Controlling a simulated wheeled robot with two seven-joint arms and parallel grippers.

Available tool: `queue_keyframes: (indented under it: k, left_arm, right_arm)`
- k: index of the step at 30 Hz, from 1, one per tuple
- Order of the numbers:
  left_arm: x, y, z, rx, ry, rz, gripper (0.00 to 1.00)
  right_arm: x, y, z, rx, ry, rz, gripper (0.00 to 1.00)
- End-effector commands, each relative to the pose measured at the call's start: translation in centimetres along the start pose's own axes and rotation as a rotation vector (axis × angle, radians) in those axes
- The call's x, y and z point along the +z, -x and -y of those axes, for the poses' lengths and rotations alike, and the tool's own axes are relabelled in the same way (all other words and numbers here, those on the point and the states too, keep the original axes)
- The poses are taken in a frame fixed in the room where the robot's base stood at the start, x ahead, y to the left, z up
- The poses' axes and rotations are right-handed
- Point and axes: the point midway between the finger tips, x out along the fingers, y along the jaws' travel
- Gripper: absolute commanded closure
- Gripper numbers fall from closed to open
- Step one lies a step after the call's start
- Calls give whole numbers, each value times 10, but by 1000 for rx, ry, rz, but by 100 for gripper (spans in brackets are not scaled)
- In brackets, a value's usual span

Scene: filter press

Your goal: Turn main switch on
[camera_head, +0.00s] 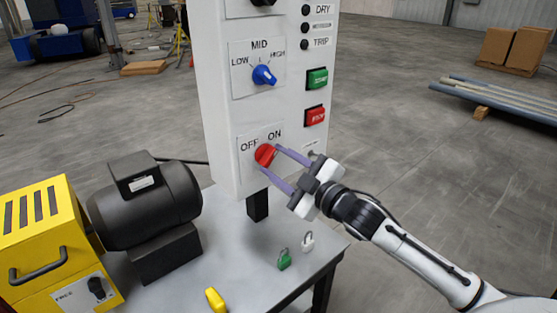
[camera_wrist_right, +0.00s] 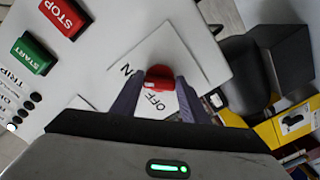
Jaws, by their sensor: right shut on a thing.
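The main switch is a red knob (camera_head: 265,154) on a white plate marked OFF and ON, low on the front of the white control panel (camera_head: 218,108). My right gripper (camera_head: 268,157) reaches it from the right. Its two purple fingers are shut on the red knob, one on each side. The red knob also shows between the fingers in the right wrist view (camera_wrist_right: 159,77), with a small pale mark on it. Which label the knob points at is hard to tell, as the fingers cover part of the plate. My left gripper is not in view.
Above the switch are a blue LOW-MID-HIGH knob (camera_head: 264,75), a green button (camera_head: 317,79) and a red stop button (camera_head: 315,116). A black motor (camera_head: 145,200) and a yellow box (camera_head: 45,240) stand left. Green (camera_head: 284,261), white (camera_head: 307,242) and yellow (camera_head: 215,300) padlocks lie in front.

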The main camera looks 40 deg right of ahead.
Motion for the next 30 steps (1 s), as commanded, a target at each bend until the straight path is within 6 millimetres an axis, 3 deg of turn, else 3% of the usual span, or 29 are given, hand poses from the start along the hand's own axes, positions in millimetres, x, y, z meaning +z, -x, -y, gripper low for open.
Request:
queue_keyframes:
  k: [11, 12, 15, 25, 30]
  left_arm:
    - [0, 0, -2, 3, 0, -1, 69]
    - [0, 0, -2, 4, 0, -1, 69]
    - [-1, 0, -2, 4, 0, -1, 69]
    - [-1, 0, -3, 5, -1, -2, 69]
    - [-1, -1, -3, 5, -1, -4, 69]
  right_arm:
    - [0, 0, 1, -1, -11, -1, 82]
    - [0, 0, 1, -1, -11, -1, 54]
    - [0, 0, 1, -1, -9, -1, 41]
    - [0, 2, 0, -1, -7, 0, 41]
    - [1, 19, 2, -3, -6, 1, 41]
